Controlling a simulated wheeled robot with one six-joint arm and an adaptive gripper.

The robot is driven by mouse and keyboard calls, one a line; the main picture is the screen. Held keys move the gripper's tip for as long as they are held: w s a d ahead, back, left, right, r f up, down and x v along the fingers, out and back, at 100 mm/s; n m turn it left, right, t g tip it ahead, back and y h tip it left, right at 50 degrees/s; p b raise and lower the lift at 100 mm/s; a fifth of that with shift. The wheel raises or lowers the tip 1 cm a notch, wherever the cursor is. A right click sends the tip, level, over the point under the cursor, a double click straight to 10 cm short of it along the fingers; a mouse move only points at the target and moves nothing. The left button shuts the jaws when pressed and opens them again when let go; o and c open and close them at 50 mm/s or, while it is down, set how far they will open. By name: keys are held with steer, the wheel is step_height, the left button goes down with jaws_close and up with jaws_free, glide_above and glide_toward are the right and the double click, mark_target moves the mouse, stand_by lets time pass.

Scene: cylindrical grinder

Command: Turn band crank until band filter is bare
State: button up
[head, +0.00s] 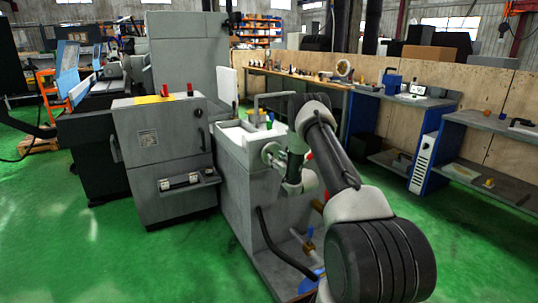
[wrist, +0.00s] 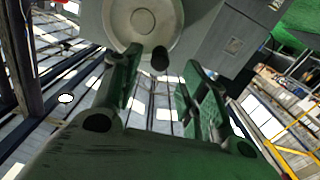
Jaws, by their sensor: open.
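The band crank is a pale round disc (head: 271,153) on the side of the grey filter tank (head: 244,195) in the head view. In the wrist view the disc (wrist: 143,20) fills the top middle, with a short dark knob (wrist: 160,59) at its lower edge. My gripper (wrist: 163,67) is open, with a green finger on each side of the knob and gaps between; contact cannot be told. In the head view my gripper (head: 284,162) is right beside the disc and partly hidden by my arm. A white surface, perhaps the band filter (head: 232,136), shows on the tank top.
A grey cabinet (head: 165,150) with a small ledge stands left of the tank. A dark hose (head: 275,245) and pipe fittings sit low on the tank's front. Workbenches (head: 405,100) line the wall at right. The green floor is clear at front left.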

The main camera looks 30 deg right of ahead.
steer(key=shift+m, duration=0.6)
steer(key=w, duration=0.7)
steer(key=shift+w+a, duration=0.1)
steer(key=shift+w, duration=0.3)
steer(key=shift+c, duration=0.3)
jaws_close()
